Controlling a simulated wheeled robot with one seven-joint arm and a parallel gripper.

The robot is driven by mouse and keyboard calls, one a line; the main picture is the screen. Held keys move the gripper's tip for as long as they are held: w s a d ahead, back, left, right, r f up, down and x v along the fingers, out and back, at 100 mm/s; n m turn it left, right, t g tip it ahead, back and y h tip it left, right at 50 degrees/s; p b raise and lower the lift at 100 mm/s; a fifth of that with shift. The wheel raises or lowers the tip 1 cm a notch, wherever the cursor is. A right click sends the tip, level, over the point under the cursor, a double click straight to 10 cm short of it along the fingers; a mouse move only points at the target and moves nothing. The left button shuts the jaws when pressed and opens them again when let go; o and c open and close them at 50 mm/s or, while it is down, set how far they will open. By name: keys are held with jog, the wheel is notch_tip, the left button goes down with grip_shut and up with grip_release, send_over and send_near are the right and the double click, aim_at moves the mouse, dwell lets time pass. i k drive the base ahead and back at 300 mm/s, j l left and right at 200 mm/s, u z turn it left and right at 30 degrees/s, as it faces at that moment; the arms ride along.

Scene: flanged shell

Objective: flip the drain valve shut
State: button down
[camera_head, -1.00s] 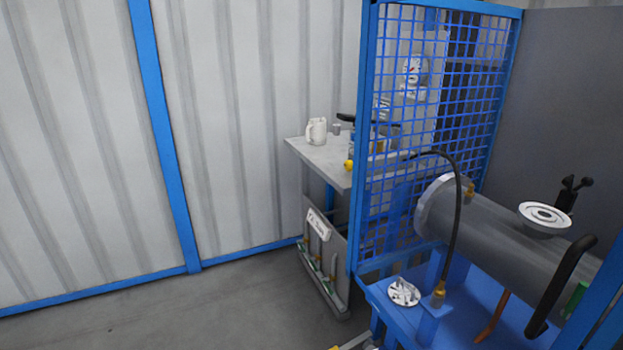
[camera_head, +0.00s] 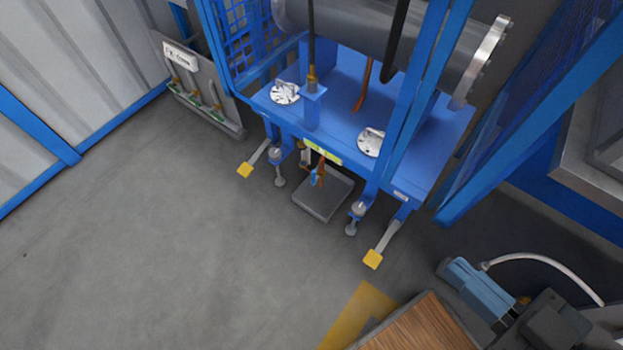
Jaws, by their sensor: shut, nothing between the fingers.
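The drain valve (camera_head: 317,177) hangs under the front of the blue stand, low in the middle of the head view. It shows as a small copper-coloured outlet with a blue part that looks like its lever. It is too small to tell how the lever is turned. A grey drip tray (camera_head: 322,211) lies on the floor beneath it. The grey flanged shell (camera_head: 350,28) lies across the top of the stand. My gripper is not in view.
The blue stand (camera_head: 441,134) has feet and two yellow-ended pedals (camera_head: 244,170) (camera_head: 373,259) sticking out in front. A wooden-topped surface (camera_head: 425,328) and a light blue device (camera_head: 477,288) are at lower right. Grey floor is clear at left and centre.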

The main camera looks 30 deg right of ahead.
aim_at(314, 178)
jog(key=i+j, duration=0.1)
jog(key=j, duration=0.35)
jog(key=j+z, duration=0.1)
jog(key=j, duration=0.4)
jog(key=i+j+z, duration=0.1)
jog(key=i+j, duration=0.15)
jog(key=i+j+z, duration=0.1)
jog(key=i+j, duration=0.15)
jog(key=j, duration=0.15)
jog(key=i+j+z, duration=0.15)
jog(key=j, duration=0.2)
jog(key=i+j+z, duration=0.1)
jog(key=i+j, duration=0.15)
jog(key=j, duration=0.15)
jog(key=i+j, duration=0.1)
jog(key=i, duration=0.3)
jog(key=i+j+z, duration=0.15)
jog(key=i, duration=0.2)
